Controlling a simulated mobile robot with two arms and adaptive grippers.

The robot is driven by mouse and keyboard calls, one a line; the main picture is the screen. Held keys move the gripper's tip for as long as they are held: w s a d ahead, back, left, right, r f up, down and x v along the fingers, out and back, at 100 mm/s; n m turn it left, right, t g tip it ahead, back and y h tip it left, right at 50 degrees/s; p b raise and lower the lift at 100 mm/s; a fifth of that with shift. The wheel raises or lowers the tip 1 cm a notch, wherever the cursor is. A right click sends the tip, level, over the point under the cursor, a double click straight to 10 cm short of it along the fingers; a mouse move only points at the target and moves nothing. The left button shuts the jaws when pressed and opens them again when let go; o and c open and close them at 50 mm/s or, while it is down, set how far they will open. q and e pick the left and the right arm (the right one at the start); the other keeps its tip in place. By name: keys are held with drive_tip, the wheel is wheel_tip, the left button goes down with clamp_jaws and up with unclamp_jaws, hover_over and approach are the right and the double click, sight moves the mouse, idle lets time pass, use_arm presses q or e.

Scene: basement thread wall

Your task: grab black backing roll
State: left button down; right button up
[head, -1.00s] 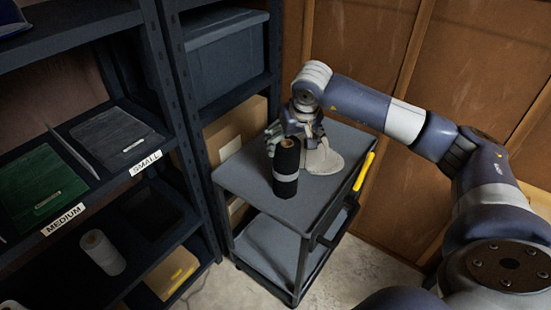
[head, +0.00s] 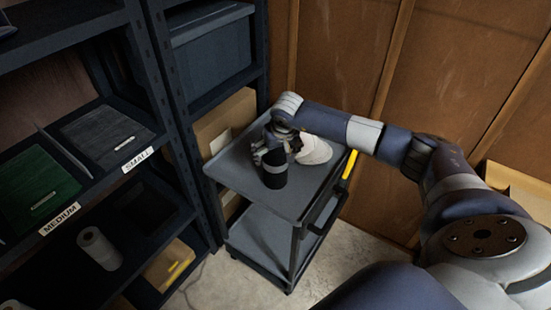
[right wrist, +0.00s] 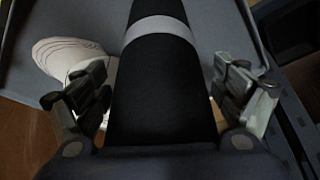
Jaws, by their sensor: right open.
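The black backing roll (head: 275,181) stands upright on the grey cart's top shelf, with a pale grey band around its middle. My right gripper (head: 268,152) is at the upper part of the roll in the head view and hides some of it. In the right wrist view the roll (right wrist: 163,95) lies between the two spread fingers of the right gripper (right wrist: 168,92). Gaps show between the fingers and the roll's sides, so the gripper is open around it. My left gripper is in no view.
A white rounded item (head: 316,150) lies on the cart (head: 300,207) just right of the roll. Dark shelving with bins labelled SMALL and MEDIUM stands left, with a white spool (head: 98,248) low down.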

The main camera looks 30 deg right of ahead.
drive_tip(key=shift+c, duration=0.5)
drive_tip(key=shift+r, duration=0.1)
drive_tip(key=c, duration=1.2)
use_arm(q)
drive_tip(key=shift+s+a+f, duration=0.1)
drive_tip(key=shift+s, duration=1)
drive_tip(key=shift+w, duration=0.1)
use_arm(e)
drive_tip(key=shift+r, duration=0.1)
